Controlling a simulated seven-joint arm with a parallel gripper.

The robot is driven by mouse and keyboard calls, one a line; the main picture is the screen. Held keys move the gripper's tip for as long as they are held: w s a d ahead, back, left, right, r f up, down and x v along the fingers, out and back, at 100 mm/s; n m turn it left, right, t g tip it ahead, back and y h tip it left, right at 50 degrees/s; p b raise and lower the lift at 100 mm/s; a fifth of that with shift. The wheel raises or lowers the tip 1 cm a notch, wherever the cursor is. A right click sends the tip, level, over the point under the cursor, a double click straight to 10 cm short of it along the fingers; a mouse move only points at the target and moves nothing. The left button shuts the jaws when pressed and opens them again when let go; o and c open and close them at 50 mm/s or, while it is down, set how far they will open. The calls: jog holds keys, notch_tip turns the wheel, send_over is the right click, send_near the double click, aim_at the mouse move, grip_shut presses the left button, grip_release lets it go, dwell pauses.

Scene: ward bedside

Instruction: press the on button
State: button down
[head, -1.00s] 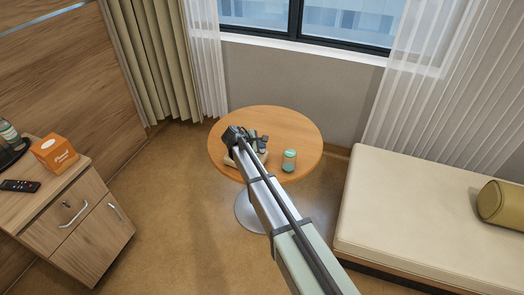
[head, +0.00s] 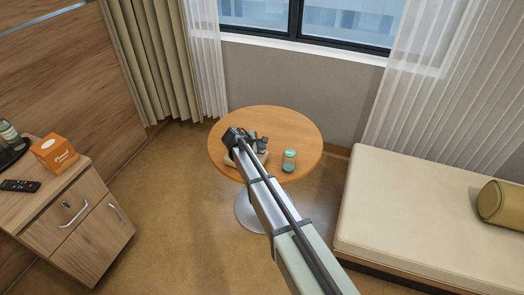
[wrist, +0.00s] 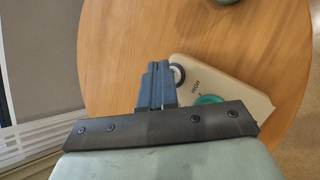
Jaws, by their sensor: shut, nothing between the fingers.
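A beige device (wrist: 235,88) lies on the round wooden table, with the word HIGH printed on its top. A green round button (wrist: 208,100) is on it in the wrist view, partly hidden by my gripper's body. A white round part with a dark ring (wrist: 178,74) is near its edge. My gripper (wrist: 158,66) is shut and empty; in the wrist view its fingertips appear just left of the white part. I cannot tell whether they touch the device. In the head view the device shows only in part behind my gripper (head: 262,140).
The round table (head: 300,128) also bears a jar (head: 289,160) with a teal lower part, right of my gripper. A wooden cabinet (head: 85,225) with a tissue box (head: 54,154) and a remote (head: 20,186) stands at left. A padded bench (head: 430,215) is at right.

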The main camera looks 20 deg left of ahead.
jog(key=shift+f, duration=0.15)
dwell(0.3)
jog(key=shift+r, duration=0.85)
jog(key=shift+r, duration=2.55)
